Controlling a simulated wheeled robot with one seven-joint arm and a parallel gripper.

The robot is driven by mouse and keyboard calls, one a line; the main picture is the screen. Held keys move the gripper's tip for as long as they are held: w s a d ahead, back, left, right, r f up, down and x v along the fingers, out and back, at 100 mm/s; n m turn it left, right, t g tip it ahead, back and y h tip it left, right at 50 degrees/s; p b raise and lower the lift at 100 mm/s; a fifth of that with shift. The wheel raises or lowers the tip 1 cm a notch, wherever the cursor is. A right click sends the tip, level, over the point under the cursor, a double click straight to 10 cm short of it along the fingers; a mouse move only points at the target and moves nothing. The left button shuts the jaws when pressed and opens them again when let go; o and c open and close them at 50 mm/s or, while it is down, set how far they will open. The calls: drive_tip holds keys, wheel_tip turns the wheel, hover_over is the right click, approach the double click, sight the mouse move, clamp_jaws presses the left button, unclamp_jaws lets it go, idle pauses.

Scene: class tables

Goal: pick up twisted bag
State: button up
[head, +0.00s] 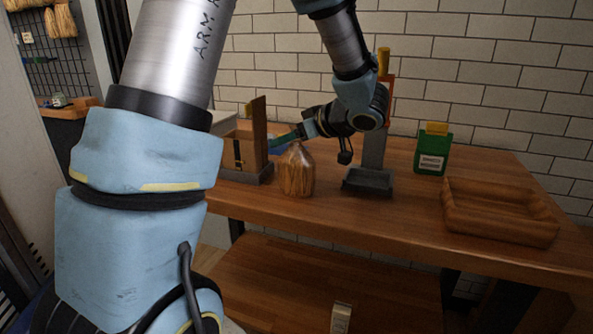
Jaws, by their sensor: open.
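The twisted bag (297,174) looks like a brown, wood-streaked pouch with a narrowed top. It stands upright on the wooden table, near its front edge. My gripper (279,142) reaches in from the right and points left, beside and just above the bag's top in the head view.
A wooden holder (245,155) stands left of the bag. Right of it are a grey stand with a dark tray base (368,184), a green packet (432,153) and an empty wooden tray (500,226). A brick wall closes the back. The table (380,222) is bare in front of the stand.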

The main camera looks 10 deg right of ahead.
clamp_jaws()
idle(0.5)
idle(0.9)
